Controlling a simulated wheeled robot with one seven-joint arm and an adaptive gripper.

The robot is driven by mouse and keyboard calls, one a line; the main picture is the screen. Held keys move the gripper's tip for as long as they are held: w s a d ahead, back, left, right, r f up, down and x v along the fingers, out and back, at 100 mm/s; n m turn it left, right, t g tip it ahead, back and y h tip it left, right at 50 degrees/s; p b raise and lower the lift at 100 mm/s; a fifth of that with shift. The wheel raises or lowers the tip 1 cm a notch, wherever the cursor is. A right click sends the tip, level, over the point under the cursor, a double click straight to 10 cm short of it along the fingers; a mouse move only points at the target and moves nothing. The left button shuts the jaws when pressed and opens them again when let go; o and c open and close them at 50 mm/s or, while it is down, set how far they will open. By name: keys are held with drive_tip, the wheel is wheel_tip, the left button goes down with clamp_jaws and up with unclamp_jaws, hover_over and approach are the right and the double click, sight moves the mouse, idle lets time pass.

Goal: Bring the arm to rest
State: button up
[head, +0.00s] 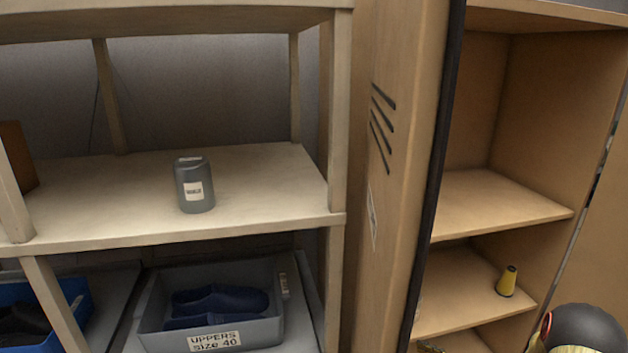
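A rounded dark grey part with gold and red pieces (585,330) shows at the bottom right corner in the head view. It looks like part of my arm, but it is cut off by the frame edge. My gripper's fingers do not show, so neither its opening nor anything in it can be seen.
A grey labelled canister (194,186) stands on the left rack's middle shelf (265,180). Below, a grey bin (270,330) labelled "UPPERS size 40" holds dark blue shoe forms (222,300).

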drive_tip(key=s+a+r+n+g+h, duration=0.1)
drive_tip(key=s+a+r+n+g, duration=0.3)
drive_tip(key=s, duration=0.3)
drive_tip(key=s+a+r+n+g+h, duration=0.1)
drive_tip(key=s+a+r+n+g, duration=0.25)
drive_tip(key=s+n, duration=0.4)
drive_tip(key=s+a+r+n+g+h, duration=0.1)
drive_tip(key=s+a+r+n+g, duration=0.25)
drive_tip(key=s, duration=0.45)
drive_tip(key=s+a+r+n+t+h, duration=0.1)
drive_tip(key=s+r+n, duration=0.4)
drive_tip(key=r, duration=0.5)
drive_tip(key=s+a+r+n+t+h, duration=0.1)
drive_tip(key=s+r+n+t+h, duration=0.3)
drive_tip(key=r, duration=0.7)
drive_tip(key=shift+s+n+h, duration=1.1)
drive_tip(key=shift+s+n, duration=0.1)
